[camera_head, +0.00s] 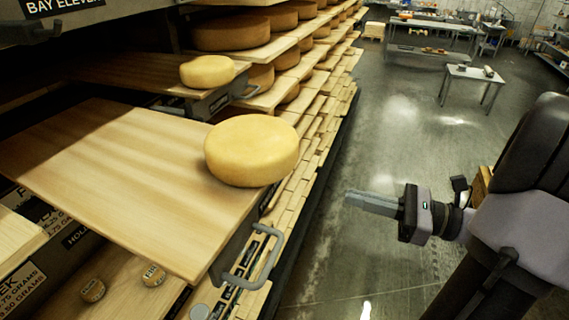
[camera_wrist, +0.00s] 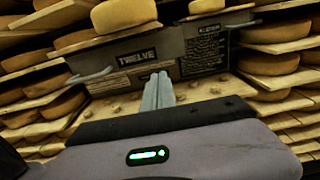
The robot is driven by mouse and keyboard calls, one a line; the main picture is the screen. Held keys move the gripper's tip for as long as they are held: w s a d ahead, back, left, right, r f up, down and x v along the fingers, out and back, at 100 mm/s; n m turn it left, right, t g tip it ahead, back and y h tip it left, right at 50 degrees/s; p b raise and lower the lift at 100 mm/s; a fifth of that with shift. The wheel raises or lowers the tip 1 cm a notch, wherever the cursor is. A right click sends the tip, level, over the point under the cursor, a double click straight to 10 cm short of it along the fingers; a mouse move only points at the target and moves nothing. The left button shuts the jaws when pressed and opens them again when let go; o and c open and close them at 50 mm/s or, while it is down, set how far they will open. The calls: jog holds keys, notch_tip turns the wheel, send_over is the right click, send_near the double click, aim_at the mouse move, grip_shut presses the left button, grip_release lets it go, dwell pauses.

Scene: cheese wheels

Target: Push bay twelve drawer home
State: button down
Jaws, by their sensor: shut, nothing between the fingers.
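The bay twelve drawer (camera_head: 120,190) stands pulled out from the rack at the left of the head view, a pale wooden board with a grey front. Its front, lettered TWELVE (camera_wrist: 136,58), faces me in the wrist view. A grey bar handle (camera_head: 266,262) is on that front and also shows in the wrist view (camera_wrist: 92,75). A large yellow cheese wheel (camera_head: 251,150) sits on the board's front corner. My gripper (camera_head: 352,199) is shut and empty, in the aisle to the right of the drawer front, apart from it. The wrist view shows its fingers (camera_wrist: 158,78) pointing toward the rack.
Another pulled-out board with a smaller cheese (camera_head: 207,71) lies beyond, with its own handle (camera_head: 246,91). Shelves of cheese wheels run along the left. The aisle floor (camera_head: 400,130) is open, with a small table (camera_head: 468,74) farther off.

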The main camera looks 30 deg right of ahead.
aim_at(282, 180)
jog(key=p+x, duration=0.3)
jog(key=x, duration=1)
jog(key=shift+f, duration=0.1)
jog(key=shift+w, duration=0.2)
